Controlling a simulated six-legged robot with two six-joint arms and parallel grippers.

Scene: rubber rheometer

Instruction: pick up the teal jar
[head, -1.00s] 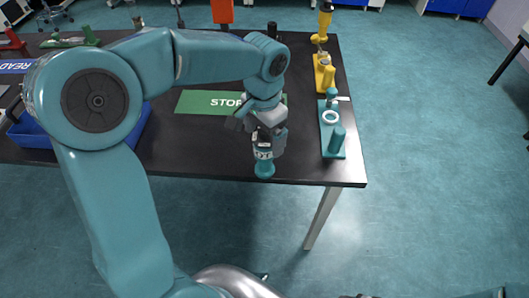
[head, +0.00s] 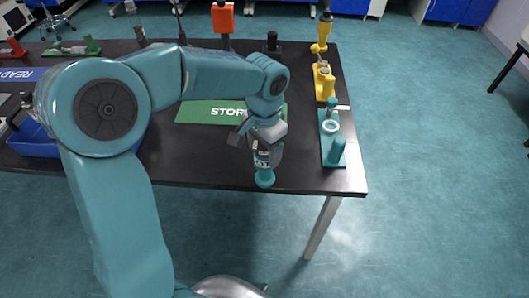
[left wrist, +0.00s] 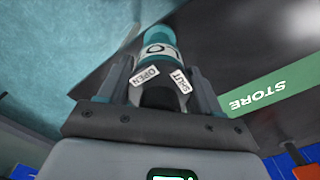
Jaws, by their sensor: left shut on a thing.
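The teal jar (head: 265,178) shows near the front edge of the black table, below my left gripper (head: 263,158). Its upper part is hidden by the gripper in the head view. In the left wrist view the jar (left wrist: 160,40) has a white label band and lies between the two fingers of my left gripper (left wrist: 160,82), which is shut on it. Labels reading OPEN and SHUT show by the fingers. I cannot tell whether the jar touches the table. My right gripper is not in view.
A green STORE mat (head: 205,111) lies behind the gripper. A teal stand (head: 333,150) with a ring and post is to the right, a yellow stand (head: 325,85) behind it. A blue tray (head: 35,143) is at left, partly behind my arm. Bare table lies between jar and teal stand.

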